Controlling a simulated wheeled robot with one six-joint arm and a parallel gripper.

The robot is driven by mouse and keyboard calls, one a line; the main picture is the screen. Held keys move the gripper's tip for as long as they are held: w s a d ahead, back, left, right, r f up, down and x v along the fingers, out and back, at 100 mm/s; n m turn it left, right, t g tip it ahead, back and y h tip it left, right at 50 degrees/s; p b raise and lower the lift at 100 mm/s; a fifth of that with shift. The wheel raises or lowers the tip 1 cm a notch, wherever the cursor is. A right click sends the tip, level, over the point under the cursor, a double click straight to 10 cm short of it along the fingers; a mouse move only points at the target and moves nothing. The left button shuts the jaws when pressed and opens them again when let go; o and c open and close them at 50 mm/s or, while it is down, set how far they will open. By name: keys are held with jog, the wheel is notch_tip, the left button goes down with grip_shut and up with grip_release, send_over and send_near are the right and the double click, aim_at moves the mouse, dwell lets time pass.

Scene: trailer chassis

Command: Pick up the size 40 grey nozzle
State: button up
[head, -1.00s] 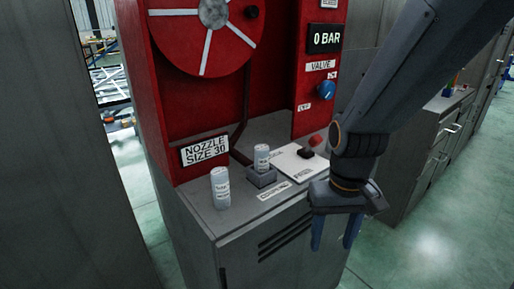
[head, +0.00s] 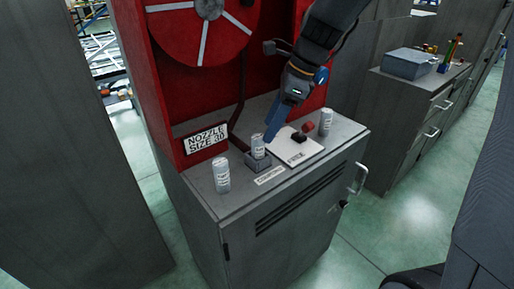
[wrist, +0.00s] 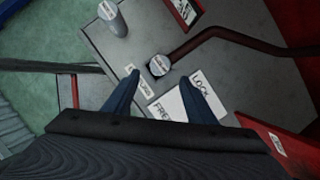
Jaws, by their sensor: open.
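Three grey nozzles with pale labels stand on the cabinet top in the head view. One nozzle (head: 221,175) stands at the front left, one (head: 258,147) sits upright in a small dark holder (head: 257,163), and one (head: 325,122) stands at the right. The labels are too small to read, so I cannot tell which is size 40. My gripper (head: 272,134) is open and empty, pointing down close to the holder's nozzle. In the wrist view my gripper (wrist: 160,78) has the holder's nozzle (wrist: 160,65) just beyond its fingertips. The left nozzle (wrist: 108,14) is farther off.
A sign (head: 206,139) reads "NOZZLE SIZE 30" on the red housing (head: 162,92). A white lock/free plate (head: 296,151) with a dark knob lies right of the holder. A dark red hose (wrist: 240,36) rises behind. Another cabinet with a grey box (head: 409,64) stands at right.

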aim_at(258, 144)
jog(key=shift+w+a+f, duration=0.15)
jog(key=shift+a+f, duration=0.2)
jog(key=shift+f, duration=0.05)
jog(key=p+x, duration=0.1)
jog(key=x, duration=0.5)
jog(key=shift+a+f+p, duration=0.25)
jog(key=shift+a+p, duration=0.05)
jog(key=shift+p, duration=0.05)
jog(key=c, duration=1.3)
